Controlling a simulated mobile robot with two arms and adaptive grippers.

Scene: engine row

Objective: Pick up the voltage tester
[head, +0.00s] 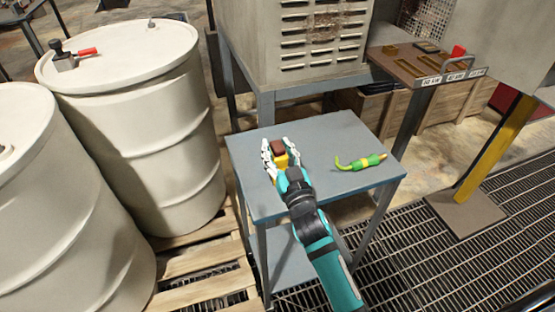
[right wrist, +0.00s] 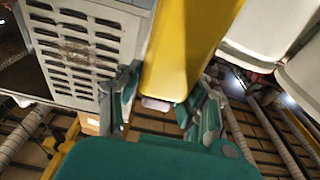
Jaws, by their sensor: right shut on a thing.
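The thing in my right gripper (head: 279,153) has a yellow body (head: 281,162) and a dark red-brown end; it looks like the voltage tester. The gripper's pale fingers are shut on its two sides. In the head view it is over the small grey-blue table (head: 315,138); I cannot tell how far above the top it is. In the right wrist view the long yellow body (right wrist: 185,45) stands between the green fingers (right wrist: 160,108), and its far end is cut off by the frame. My left gripper is not in view.
A green and yellow tool (head: 361,162) with a curved end lies on the table's right side. Large cream drums (head: 130,110) stand on a wooden pallet (head: 205,265) at left. A louvred cabinet (head: 290,35) stands behind. A labelled tray on a post (head: 420,70) is at back right.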

